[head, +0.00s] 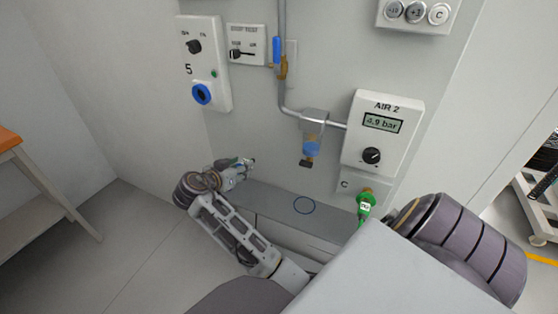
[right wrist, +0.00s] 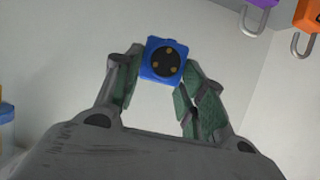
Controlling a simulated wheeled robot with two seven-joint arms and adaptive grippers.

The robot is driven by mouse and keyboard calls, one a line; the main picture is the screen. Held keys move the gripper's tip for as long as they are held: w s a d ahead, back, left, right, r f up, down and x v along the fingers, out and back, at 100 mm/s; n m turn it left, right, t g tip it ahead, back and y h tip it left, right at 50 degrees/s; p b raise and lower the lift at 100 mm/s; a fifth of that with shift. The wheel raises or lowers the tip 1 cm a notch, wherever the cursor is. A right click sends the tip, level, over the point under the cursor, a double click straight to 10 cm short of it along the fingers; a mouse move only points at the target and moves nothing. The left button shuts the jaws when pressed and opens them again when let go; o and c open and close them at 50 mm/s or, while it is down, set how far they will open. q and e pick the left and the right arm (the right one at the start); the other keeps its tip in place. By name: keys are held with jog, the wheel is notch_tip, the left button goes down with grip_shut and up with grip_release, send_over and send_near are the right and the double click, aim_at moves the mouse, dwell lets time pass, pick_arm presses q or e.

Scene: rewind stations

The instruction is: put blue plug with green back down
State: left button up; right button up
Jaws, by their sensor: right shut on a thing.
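My right gripper (head: 243,166) shows in the head view below the station 5 panel, over the left part of the grey ledge (head: 262,200). In the right wrist view my right gripper (right wrist: 160,85) is shut on a blue plug (right wrist: 149,72). The plug has a square blue body and a dark round face with brass pins turned toward the camera. No green part of the plug can be made out; the finger pads are green. My left gripper is not in view.
The station 5 panel (head: 188,69) carries a blue socket (head: 201,93). The AIR 2 box (head: 383,105) reads 4.9 bar, with a green tagged fitting (head: 365,205) below. A filter unit (head: 312,145) hangs above the ledge. Purple (right wrist: 254,18) and orange (right wrist: 307,15) padlocks show in the wrist view.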

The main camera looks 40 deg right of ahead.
notch_tip(320, 180, down, 6)
jog(key=shift+r+b, duration=0.2)
jog(key=shift+b, duration=0.65)
jog(key=shift+f, duration=0.35)
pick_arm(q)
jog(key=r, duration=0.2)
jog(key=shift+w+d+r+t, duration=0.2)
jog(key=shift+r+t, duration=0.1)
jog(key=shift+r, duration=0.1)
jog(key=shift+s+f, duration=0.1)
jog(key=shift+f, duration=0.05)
pick_arm(e)
jog(key=shift+f, duration=0.3)
jog(key=shift+f+b, duration=0.45)
jog(key=shift+f, duration=1.1)
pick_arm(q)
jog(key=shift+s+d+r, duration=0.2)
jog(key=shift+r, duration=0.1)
